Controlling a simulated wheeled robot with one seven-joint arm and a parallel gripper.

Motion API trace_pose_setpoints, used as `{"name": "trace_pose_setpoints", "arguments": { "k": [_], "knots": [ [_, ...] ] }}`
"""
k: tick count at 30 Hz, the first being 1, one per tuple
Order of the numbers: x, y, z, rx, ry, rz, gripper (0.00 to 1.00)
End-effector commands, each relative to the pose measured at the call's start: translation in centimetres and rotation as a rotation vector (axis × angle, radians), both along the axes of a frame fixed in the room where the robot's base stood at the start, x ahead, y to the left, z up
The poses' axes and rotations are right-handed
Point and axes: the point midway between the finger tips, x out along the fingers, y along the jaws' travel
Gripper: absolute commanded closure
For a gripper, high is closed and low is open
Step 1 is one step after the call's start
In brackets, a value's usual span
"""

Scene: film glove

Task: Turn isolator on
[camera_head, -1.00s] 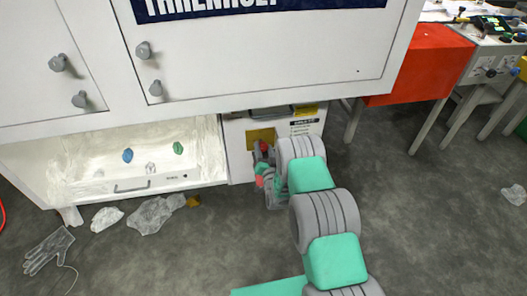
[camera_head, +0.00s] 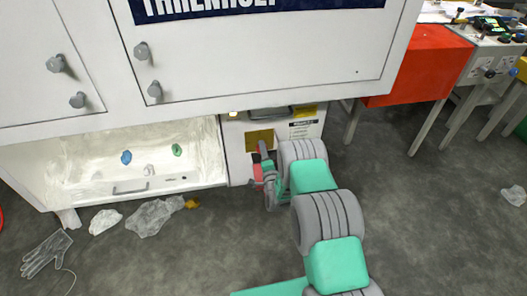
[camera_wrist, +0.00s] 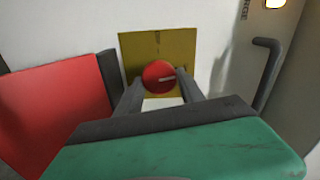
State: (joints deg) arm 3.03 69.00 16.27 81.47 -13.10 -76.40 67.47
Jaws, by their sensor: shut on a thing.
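The isolator is a round red knob (camera_wrist: 159,76) on a yellow plate (camera_wrist: 135,48), in the middle of the wrist view. The knob carries a pale bar mark that lies close to level. My gripper (camera_wrist: 160,84) has its two grey fingers on either side of the knob and is shut on it. In the head view the yellow plate (camera_head: 259,139) shows on the white panel under the cabinet, and my gripper is in front of its lower part, hiding the knob. A small lamp (camera_head: 233,114) glows at the panel's top left; it also shows in the wrist view (camera_wrist: 275,3).
A grey bar handle (camera_wrist: 266,72) stands to the right of the plate in the wrist view. The white cabinet (camera_head: 270,60) overhangs the panel. Clear bags (camera_head: 154,215) and a clear glove (camera_head: 47,253) lie on the floor at left. The floor at right is mostly clear.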

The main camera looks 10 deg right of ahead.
Motion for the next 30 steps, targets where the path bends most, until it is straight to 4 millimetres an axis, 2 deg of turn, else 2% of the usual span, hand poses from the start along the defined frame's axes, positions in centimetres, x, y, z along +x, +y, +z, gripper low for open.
{"name": "trace_pose_setpoints", "arguments": {
  "k": [10,27,28,30],
  "knots": [
    [0.04,-0.02,-0.03,0.157,-0.001,0.0,0.95],
    [0.04,-0.01,-0.05,0.188,-0.001,0.0,0.95],
    [0.04,-0.01,-0.05,0.188,-0.001,0.0,0.52],
    [0.03,-0.01,-0.06,0.187,-0.001,0.0,0.47]
  ]
}}
